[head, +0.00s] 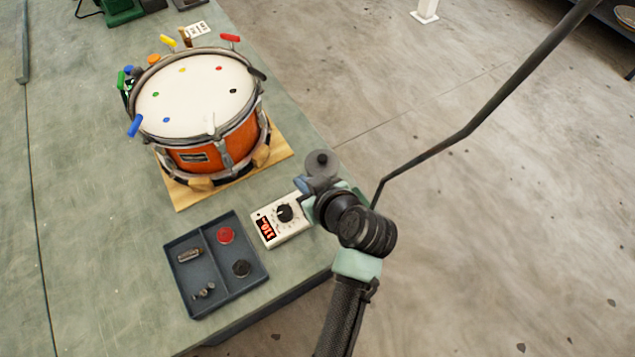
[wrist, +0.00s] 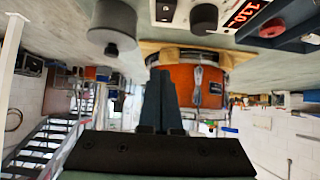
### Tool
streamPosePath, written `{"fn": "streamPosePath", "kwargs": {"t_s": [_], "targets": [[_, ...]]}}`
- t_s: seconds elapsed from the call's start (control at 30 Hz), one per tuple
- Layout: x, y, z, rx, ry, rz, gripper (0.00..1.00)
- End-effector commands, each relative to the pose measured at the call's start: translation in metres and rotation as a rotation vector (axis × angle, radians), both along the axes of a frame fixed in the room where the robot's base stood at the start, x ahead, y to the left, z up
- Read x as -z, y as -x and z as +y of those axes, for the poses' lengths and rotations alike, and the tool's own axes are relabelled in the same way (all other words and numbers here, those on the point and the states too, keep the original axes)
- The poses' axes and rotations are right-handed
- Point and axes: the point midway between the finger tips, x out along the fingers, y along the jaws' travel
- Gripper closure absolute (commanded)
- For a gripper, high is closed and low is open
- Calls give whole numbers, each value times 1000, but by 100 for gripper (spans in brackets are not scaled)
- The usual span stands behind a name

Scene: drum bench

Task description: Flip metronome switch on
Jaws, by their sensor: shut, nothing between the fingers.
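The metronome (head: 271,213) is a pale box lying on the bench, with a black dial and a red lit display reading 110. Its display also shows at the top right of the wrist view (wrist: 247,13), where the picture is upside down. My gripper (head: 301,184) is above the metronome's right end and hides part of it. In the wrist view the fingers (wrist: 160,77) are together and empty, pointing toward the drum. A grey round piece (head: 322,160) shows beside the gripper; I cannot tell what it belongs to. I cannot make out the switch clearly.
An orange drum (head: 237,140) with coloured pegs stands on a wooden board behind the metronome. A dark tray (head: 214,261) with small parts lies left of the metronome. The bench edge runs close on the right, with open floor beyond.

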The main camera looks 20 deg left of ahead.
Motion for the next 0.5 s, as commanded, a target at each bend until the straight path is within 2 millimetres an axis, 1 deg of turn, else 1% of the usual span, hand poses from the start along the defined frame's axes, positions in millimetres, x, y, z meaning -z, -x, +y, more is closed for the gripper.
{"fn": "streamPosePath", "kwargs": {"t_s": [0.03,0.2,0.3,0.4,0.5], "targets": [[-7,4,-6,2,0,-3,100],[-33,16,-22,2,-1,-4,100],[-44,22,-29,0,-1,-2,100],[-53,27,-33,0,-2,-1,100],[-57,29,-36,-1,0,0,100]]}}
